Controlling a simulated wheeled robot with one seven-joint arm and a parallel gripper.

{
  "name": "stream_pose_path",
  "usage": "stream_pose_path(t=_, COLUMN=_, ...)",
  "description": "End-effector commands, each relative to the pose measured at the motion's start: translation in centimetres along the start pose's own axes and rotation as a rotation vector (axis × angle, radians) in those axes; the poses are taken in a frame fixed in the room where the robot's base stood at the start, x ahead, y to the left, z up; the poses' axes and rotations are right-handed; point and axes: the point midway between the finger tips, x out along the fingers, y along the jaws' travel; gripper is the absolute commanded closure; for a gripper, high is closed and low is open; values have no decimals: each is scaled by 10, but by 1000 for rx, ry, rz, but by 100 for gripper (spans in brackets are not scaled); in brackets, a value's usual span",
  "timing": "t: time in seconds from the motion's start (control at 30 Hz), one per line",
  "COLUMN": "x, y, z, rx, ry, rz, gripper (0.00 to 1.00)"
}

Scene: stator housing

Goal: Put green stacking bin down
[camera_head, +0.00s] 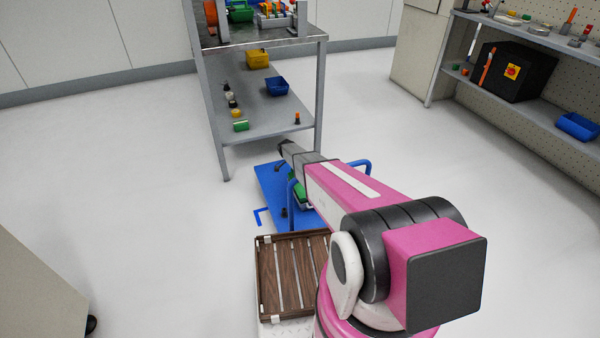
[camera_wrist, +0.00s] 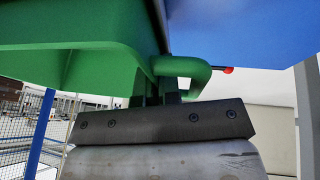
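The green stacking bin (camera_wrist: 95,60) fills the upper left of the wrist view, very close, with its rim and a curled lip over my fingers. My gripper (camera_wrist: 155,92) is at that edge, its two short dark fingers shut on the bin. In the head view a green part of the bin (camera_head: 299,193) shows beside my pink arm, over a blue trolley deck (camera_head: 268,185). My arm hides most of it and my gripper there. A blue surface (camera_wrist: 240,30) is next to the bin in the wrist view; I cannot tell whether they touch.
A grey shelf unit (camera_head: 270,110) stands behind the trolley, with a yellow bin (camera_head: 257,59), a blue bin (camera_head: 277,85) and small parts. The trolley has a blue handle (camera_head: 357,165). A slatted wooden tray (camera_head: 290,275) is in front. Floor at left is clear.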

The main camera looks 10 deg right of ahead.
Motion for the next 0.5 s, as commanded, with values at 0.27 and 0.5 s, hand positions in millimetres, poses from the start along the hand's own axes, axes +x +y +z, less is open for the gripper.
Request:
stream_pose_path(t=0.27, x=7, y=-2, z=3, rx=-1, ry=0, rz=1, gripper=100)
stream_pose_path(t=0.5, x=11, y=-2, z=5, rx=1, ry=-2, rz=1, gripper=71)
